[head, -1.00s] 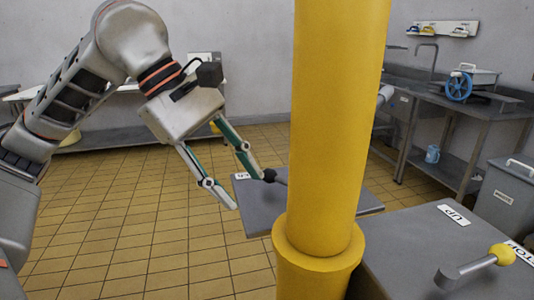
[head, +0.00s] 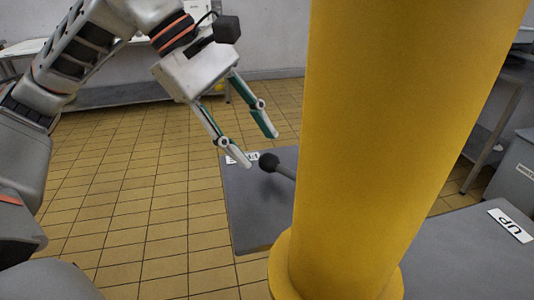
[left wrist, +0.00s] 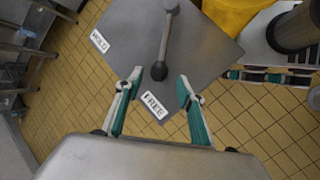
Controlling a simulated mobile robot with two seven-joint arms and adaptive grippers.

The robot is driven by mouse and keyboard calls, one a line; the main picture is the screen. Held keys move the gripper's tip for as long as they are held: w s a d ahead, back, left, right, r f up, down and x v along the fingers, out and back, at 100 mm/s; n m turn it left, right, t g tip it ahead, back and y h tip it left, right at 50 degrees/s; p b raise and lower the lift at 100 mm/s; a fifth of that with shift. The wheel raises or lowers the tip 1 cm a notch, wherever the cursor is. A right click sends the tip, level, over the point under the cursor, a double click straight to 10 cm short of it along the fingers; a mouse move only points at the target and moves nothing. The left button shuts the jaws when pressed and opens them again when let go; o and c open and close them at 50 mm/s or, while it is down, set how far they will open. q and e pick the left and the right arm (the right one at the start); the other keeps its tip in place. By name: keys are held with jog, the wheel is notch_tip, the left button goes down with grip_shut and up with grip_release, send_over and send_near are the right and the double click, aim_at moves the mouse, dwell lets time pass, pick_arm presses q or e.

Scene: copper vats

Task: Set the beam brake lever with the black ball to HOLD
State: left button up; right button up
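The beam brake lever is a grey rod with a black ball (head: 268,162), over a grey plate (head: 255,205). In the left wrist view the rod (left wrist: 166,35) runs down to the ball (left wrist: 159,71), which points towards the FREE label (left wrist: 154,105). The HOLD label (left wrist: 100,41) is further left along the same edge. My left gripper (head: 262,151) is open and empty. Its fingertips (left wrist: 161,76) show on either side of the ball in the wrist view; I cannot tell whether they touch it.
A thick yellow post (head: 385,140) stands just right of the lever and hides part of its plate. A grey surface with an UP label (head: 510,226) lies at the right. The tiled floor (head: 130,190) left of the plate is clear.

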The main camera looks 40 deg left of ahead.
aim_at(265, 157)
pick_arm(q)
jog(key=x, duration=0.3)
jog(key=shift+w+d+f+b, duration=0.1)
jog(key=shift+f+b, duration=0.25)
jog(key=shift+w+d+f, duration=0.1)
jog(key=shift+f, duration=0.1)
pick_arm(e)
jog(key=shift+w+a+r, duration=0.25)
jog(key=shift+w+r, duration=0.3)
jog(key=shift+w, duration=0.2)
pick_arm(q)
grip_shut()
pick_arm(e)
jog(key=shift+s+f, duration=0.1)
jog(key=shift+s, duration=0.1)
